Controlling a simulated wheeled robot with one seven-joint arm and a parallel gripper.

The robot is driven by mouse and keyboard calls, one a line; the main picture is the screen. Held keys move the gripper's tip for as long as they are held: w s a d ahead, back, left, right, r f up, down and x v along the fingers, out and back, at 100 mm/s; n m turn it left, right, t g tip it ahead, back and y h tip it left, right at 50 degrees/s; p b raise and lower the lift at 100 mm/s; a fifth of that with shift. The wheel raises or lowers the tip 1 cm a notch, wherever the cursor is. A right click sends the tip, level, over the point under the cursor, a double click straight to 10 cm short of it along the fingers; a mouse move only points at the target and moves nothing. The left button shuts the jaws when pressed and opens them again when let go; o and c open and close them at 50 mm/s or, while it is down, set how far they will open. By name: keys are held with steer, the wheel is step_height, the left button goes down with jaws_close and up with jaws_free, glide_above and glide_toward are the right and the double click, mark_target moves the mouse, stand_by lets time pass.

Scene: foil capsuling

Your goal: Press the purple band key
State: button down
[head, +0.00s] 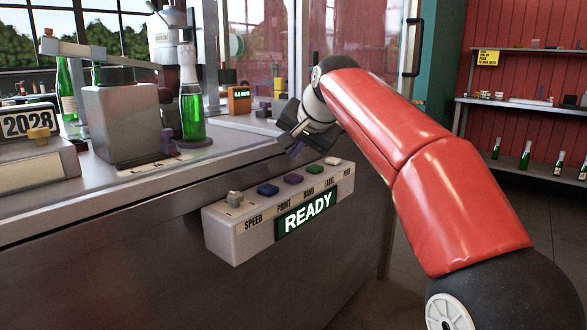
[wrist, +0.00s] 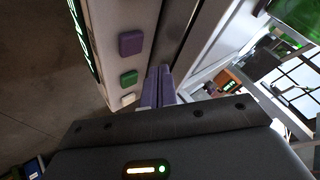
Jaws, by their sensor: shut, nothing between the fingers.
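The purple band key (head: 294,179) is the middle key in a row on top of a pale control box (head: 232,222). It also shows in the wrist view (wrist: 131,43) as a purple square above the green key. My gripper (head: 296,149) is just above and behind the row in the head view, with its purple-tinted fingers pointing down. In the wrist view the fingers (wrist: 160,72) are shut and empty, to the right of the green key. They look apart from the purple key, which is uncovered in both views.
Close neighbours are a blue key (head: 268,190), a green key (head: 314,169), a white key (head: 333,161) and a speed knob (head: 234,199). A lit READY display (head: 307,214) is on the box front. A green bottle (head: 192,112) stands on the machine counter behind.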

steer(key=shift+r, duration=1.15)
steer(key=s+d+f+n+g+h, duration=0.1)
steer(key=s+d+f, duration=0.5)
steer(key=s+f, duration=0.3)
steer(key=s+d+f+n+h, duration=0.1)
steer(key=s+d+f+h, duration=0.1)
steer(key=s+d+f, duration=0.3)
steer(key=s+d+f+n+g+h, duration=0.1)
steer(key=s+d+f, duration=0.5)
steer(key=s+f, duration=0.8)
steer(key=s, duration=0.6)
steer(key=shift+s+d+g, duration=0.15)
steer(key=shift+d+g, duration=0.15)
steer(key=shift+a, duration=0.1)
